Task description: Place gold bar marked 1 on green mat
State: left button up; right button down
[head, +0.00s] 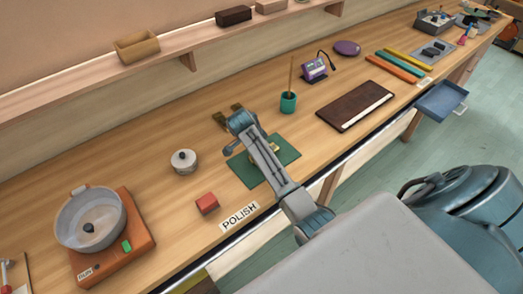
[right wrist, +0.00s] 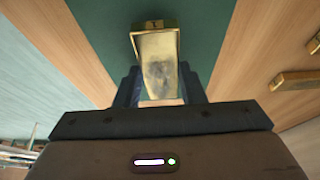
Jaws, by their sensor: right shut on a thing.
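The green mat (head: 285,151) lies on the bench, partly hidden by my right arm in the head view; it also fills the upper middle of the right wrist view (right wrist: 205,35). My right gripper (right wrist: 160,88) is shut on a gold bar (right wrist: 157,45), which is over the mat. A small mark shows on the bar's end, too small to read surely. I cannot tell whether the bar touches the mat. Other gold bars (head: 222,117) lie on the wood behind the mat, and one shows at the right wrist view's right (right wrist: 297,80). My left gripper is not in view.
A lidded pot (head: 184,161), red block (head: 207,203) and POLISH label (head: 239,216) are left of or in front of the mat. A green cup (head: 288,103) and brown board (head: 355,106) are to the right. An orange scale with a pan (head: 136,245) stands far left.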

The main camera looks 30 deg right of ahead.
jog(key=shift+f, duration=0.5)
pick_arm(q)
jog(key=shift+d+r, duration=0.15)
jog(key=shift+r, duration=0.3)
pick_arm(e)
jog(key=shift+f, duration=0.1)
jog(key=c, duration=0.9)
grip_release()
jog(key=shift+f, duration=0.1)
jog(key=shift+s, duration=0.1)
jog(key=b+v, duration=0.3)
jog(key=v, duration=0.4)
jog(key=shift+a+r, duration=0.2)
jog(key=shift+r, duration=0.1)
pick_arm(q)
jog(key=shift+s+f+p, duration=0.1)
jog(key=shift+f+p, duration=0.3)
jog(key=shift+p, duration=0.75)
pick_arm(e)
jog(key=shift+d+v, duration=0.2)
jog(key=shift+v, duration=2.1)
